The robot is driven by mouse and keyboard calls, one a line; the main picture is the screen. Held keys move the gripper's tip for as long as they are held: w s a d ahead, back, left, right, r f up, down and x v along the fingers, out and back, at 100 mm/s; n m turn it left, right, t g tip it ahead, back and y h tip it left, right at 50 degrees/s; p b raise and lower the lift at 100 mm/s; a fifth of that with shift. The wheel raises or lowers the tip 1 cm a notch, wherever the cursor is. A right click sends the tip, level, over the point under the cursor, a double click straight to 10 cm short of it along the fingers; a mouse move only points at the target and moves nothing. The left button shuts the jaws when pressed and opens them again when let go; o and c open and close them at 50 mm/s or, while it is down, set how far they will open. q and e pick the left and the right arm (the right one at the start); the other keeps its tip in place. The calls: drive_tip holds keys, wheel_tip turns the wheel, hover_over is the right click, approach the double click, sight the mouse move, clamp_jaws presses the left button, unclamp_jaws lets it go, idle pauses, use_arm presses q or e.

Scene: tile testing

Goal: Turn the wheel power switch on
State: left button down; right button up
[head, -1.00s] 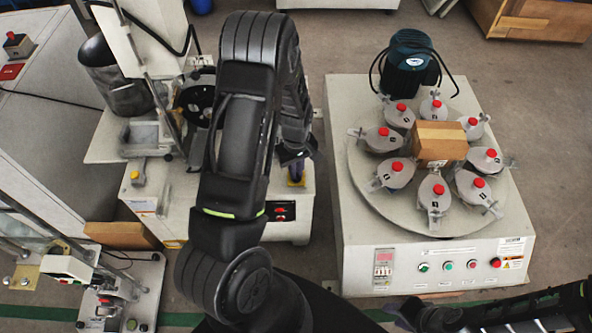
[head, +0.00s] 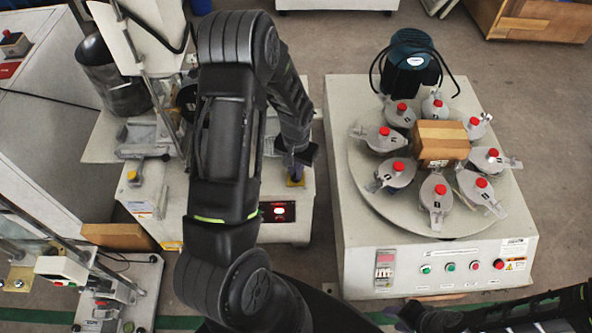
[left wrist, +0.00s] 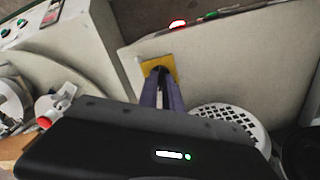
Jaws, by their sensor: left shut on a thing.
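The wheel power switch is a dark knob on a yellow plate (left wrist: 158,68) on the side of the pale machine box. The yellow plate also shows in the head view (head: 296,181). My left gripper (left wrist: 161,76) has its purple fingers closed around the knob, which they mostly hide. In the head view my left gripper (head: 297,163) is at the box's right part, beneath my arm. A red light (head: 278,211) on the box front glows brightly, and it also shows in the left wrist view (left wrist: 178,24). My right gripper (head: 405,316) is partly seen at the bottom right; its jaw state is unclear.
A turntable machine (head: 345,240) with several red-capped grey jars and a wooden block stands at right. A white perforated round part (left wrist: 232,122) is near the left gripper. A metal stand (head: 140,310) is at lower left. Floor shows between the machines.

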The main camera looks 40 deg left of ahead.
use_arm(q)
drive_tip(key=shift+m, duration=1.6)
drive_tip(key=c, duration=1.5)
unclamp_jaws()
wheel_tip(320, 180, up, 8)
drive_tip(key=shift+f+p, duration=0.1)
drive_tip(key=shift+p, duration=0.35)
